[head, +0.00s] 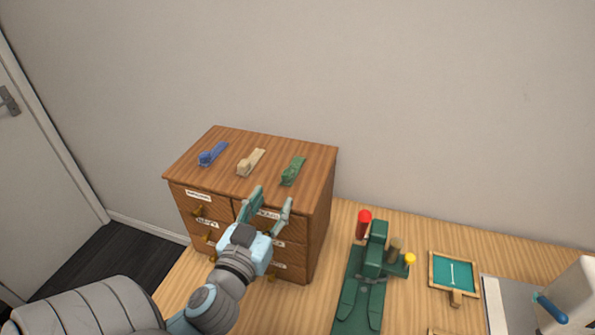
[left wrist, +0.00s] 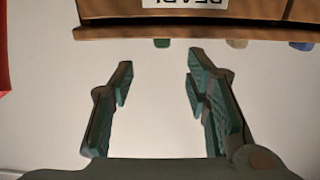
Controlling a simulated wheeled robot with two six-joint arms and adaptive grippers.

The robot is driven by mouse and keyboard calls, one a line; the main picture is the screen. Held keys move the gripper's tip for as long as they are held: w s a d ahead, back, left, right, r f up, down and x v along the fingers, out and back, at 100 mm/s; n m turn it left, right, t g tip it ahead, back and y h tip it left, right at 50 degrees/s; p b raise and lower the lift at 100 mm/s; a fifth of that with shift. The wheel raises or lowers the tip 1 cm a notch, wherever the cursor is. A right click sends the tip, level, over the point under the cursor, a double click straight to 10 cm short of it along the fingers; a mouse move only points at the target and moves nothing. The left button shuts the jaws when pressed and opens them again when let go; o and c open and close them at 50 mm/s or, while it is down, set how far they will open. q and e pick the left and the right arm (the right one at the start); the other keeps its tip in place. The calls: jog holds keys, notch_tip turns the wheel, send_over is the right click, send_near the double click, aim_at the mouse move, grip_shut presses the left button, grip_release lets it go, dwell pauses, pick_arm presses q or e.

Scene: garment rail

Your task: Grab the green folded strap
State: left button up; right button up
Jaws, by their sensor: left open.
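The green folded strap (head: 293,171) lies on top of the wooden drawer cabinet (head: 316,154), near its right side. In the left wrist view a small end of the green strap (left wrist: 162,43) shows at the cabinet's top edge, and the rest is hidden. My left gripper (head: 273,196) is in front of the cabinet, just short of the strap and apart from it. Its two fingers are spread and empty, and they also show in the left wrist view (left wrist: 159,72). The strap's end lies between the fingers in that view. My right gripper is not in view.
A beige strap (head: 251,162) and a blue strap (head: 213,153) lie left of the green one. A green stand with a red knob (head: 364,224) is on the table (head: 310,310), right of the cabinet. A framed green board (head: 453,273) lies further right.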

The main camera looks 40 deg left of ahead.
aim_at(285, 177)
pick_arm(q)
jog(key=x, duration=0.4)
jog(key=shift+s+a+r, duration=0.1)
jog(key=shift+a+r, duration=0.05)
jog(key=shift+a, duration=0.1)
jog(key=x, duration=0.2)
jog(key=p+x, duration=0.1)
jog(key=x, duration=0.3)
jog(key=shift+w+f, duration=0.3)
jog(key=shift+w, duration=0.05)
grip_shut()
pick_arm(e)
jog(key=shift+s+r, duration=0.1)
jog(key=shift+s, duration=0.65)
